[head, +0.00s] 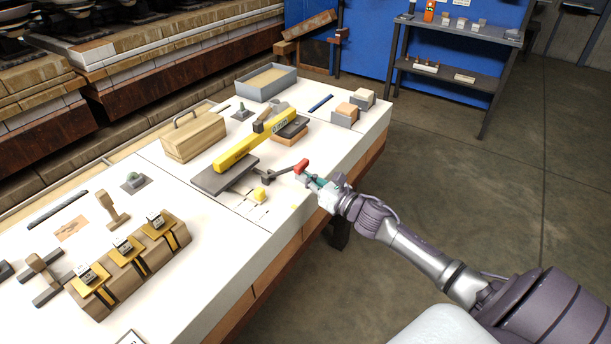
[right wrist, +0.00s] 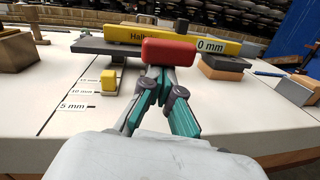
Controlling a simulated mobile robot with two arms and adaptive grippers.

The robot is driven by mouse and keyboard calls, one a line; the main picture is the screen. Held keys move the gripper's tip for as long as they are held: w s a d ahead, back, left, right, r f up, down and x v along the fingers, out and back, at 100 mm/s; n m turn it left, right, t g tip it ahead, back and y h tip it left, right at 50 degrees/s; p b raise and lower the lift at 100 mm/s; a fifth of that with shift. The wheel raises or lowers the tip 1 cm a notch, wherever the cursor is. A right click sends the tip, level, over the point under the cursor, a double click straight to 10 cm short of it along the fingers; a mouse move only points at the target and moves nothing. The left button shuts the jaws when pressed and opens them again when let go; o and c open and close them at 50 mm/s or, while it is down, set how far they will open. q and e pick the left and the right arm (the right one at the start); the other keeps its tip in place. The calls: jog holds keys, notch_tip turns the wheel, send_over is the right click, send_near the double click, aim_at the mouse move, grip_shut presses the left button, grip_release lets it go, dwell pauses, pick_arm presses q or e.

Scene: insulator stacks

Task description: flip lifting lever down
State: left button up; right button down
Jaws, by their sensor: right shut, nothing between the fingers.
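The lifting lever is a dark arm (head: 279,174) with a red handle (head: 301,166), in front of a long yellow bar (head: 255,139) on a dark plate (head: 225,176). In the right wrist view the red handle (right wrist: 169,52) stands just beyond my fingertips, above the white table top. My right gripper (head: 310,177) is at the red end of the lever, its teal-padded fingers (right wrist: 160,84) shut and empty. Whether the fingertips touch the handle I cannot tell. My left gripper is not in view.
A small yellow block (right wrist: 110,84) sits by printed marks of 5, 10 and 15 mm. A wooden box with a handle (head: 194,136), a grey tray (head: 267,83) and small blocks (head: 345,114) stand behind. Wooden blocks with yellow plates (head: 127,252) are front left. The floor at right is clear.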

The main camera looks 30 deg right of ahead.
jog(key=shift+w+d+r, duration=0.1)
jog(key=shift+r, duration=0.5)
jog(key=f+v, duration=0.1)
jog(key=v, duration=1.1)
jog(key=shift+f, duration=0.1)
